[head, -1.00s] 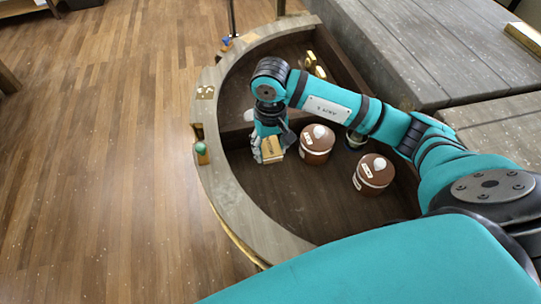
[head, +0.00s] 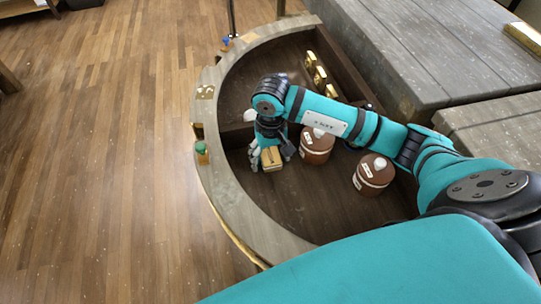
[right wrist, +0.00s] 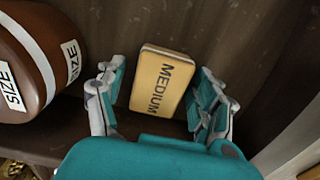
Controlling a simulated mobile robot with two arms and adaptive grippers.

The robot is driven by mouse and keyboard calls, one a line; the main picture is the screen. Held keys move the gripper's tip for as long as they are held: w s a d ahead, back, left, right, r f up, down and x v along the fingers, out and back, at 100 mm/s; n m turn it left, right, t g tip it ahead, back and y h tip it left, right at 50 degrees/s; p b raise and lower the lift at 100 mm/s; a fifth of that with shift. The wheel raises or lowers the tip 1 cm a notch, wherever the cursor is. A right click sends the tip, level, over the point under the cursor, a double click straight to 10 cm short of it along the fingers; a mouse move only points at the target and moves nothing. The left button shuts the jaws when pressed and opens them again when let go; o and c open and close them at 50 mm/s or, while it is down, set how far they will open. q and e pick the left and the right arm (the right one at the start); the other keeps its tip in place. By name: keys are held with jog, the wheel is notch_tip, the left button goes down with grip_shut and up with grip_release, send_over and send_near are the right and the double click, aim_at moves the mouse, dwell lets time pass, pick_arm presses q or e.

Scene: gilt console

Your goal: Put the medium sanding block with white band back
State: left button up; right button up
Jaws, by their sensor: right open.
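The yellow sanding block (head: 271,160), marked MEDIUM, sits on the dark floor of the curved compartment. My right gripper (head: 271,155) is open around the block, a finger on each side. In the right wrist view, gaps show between the block and both fingers of the gripper (right wrist: 160,92). My left gripper is not in view.
Two brown jars with white knobs, a near one (head: 316,146) and another (head: 373,175), stand right of the block. Small brass pieces (head: 320,76) stand along the back divider. A pale curved rim (head: 232,198) bounds the compartment; its front floor is clear.

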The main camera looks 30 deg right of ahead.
aim_at(271, 156)
notch_tip(271, 156, up, 12)
jog(key=shift+r, duration=0.15)
dwell(0.5)
dwell(0.4)
